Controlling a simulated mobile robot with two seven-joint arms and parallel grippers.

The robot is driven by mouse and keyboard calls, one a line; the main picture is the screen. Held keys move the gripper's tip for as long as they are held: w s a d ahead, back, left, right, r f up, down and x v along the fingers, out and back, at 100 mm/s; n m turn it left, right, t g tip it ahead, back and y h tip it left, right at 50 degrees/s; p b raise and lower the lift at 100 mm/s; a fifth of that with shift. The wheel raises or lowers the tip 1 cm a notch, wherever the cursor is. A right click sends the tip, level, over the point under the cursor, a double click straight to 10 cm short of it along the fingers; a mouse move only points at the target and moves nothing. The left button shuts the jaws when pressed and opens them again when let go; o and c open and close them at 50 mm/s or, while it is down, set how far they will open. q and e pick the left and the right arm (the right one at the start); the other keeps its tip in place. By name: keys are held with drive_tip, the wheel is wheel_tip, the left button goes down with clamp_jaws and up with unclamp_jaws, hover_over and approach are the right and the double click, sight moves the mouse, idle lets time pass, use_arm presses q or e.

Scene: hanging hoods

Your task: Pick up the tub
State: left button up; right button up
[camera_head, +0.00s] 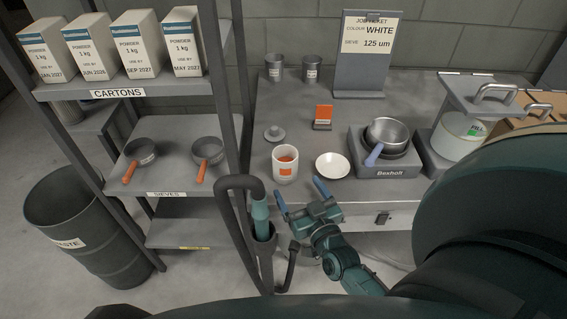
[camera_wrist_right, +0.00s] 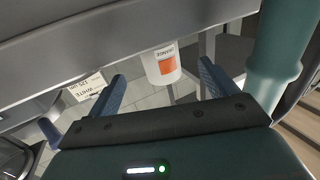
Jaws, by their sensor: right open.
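The white tub (camera_head: 285,170) with an orange label stands upright on the grey bench near its front edge. Its top looks open, with orange inside. My right gripper (camera_head: 301,195) is open and empty, low in front of the bench edge, with its blue fingers pointing toward the tub and the white dish. In the right wrist view the tub (camera_wrist_right: 164,68) shows beyond and between the two spread fingers (camera_wrist_right: 160,85), apart from them; its label reads ORANGE. My left gripper is not in view.
Right of the tub are a white dish (camera_head: 332,166) and a scale (camera_head: 388,171) bearing a blue-handled pan (camera_head: 388,132). A grey lid (camera_head: 274,133) lies behind the tub. A dark hose (camera_head: 239,183) with a teal end and a shelf post (camera_head: 226,110) stand close on the left.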

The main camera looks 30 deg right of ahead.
sight(290, 175)
drive_tip(key=w, duration=0.3)
drive_tip(key=shift+w+d, duration=0.3)
drive_tip(key=shift+w, duration=0.05)
drive_tip(key=w, duration=0.3)
drive_tip(key=w+d, duration=0.1)
drive_tip(key=w, duration=0.1)
drive_tip(key=shift+w+r+p, duration=0.25)
drive_tip(key=shift+r+p, duration=0.1)
drive_tip(key=shift+p, duration=0.05)
drive_tip(key=shift+c, duration=0.2)
drive_tip(key=c, duration=0.8)
